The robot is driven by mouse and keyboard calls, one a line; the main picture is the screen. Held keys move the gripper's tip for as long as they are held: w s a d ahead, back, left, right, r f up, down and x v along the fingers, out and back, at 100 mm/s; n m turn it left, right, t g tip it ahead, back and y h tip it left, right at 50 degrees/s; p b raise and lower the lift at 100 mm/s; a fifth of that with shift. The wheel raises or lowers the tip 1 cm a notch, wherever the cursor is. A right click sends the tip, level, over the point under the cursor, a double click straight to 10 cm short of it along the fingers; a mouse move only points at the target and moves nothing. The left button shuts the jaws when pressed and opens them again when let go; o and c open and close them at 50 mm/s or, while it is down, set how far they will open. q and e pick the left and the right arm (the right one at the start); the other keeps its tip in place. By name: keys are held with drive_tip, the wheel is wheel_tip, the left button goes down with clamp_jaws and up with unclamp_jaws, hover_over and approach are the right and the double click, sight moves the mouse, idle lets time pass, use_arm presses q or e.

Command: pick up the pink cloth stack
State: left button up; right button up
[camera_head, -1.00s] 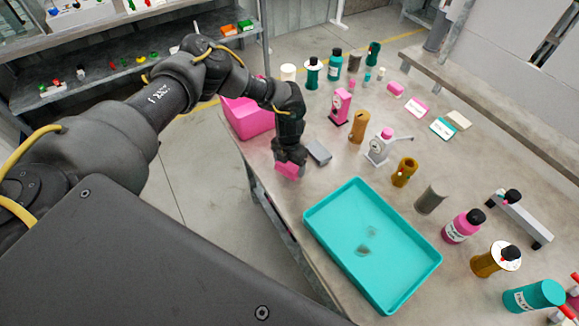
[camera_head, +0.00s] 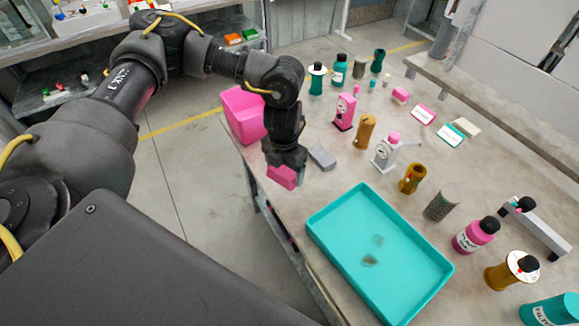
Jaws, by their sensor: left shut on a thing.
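The pink cloth stack (camera_head: 283,177) is a small pink block shape at the table's left edge. My left gripper (camera_head: 284,164) points down and is shut on it from above. The fingers hide its upper part. I cannot tell whether the stack touches the table or hangs just above it. My right gripper is not in view.
A grey block (camera_head: 322,158) lies just right of my left gripper. A pink bin (camera_head: 243,113) stands behind it, and a teal tray (camera_head: 330,228) lies in front on the table (camera_head: 400,213). Bottles and pump parts stand further right.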

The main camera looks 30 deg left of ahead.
use_arm(q)
drive_tip(key=shift+s+d+r+b, duration=0.15)
drive_tip(key=shift+s+d+r, duration=0.2)
drive_tip(key=shift+s, duration=0.55)
drive_tip(key=shift+s+d+r+b, duration=0.1)
drive_tip(key=shift+s+r+b, duration=0.1)
drive_tip(key=shift+s+r, duration=0.45)
drive_tip(key=shift+s+d+r+b, duration=0.15)
drive_tip(key=shift+s+d+r, duration=0.1)
drive_tip(key=shift+s, duration=0.85)
drive_tip(key=o, duration=0.3)
drive_tip(key=shift+c, duration=0.8)
wheel_tip(320, 180, up, 7)
drive_tip(key=s+d+m, duration=0.1)
drive_tip(key=s+m, duration=0.1)
drive_tip(key=m, duration=3.2)
drive_tip(key=shift+s+d+f, duration=0.2)
drive_tip(key=shift+s, duration=0.2)
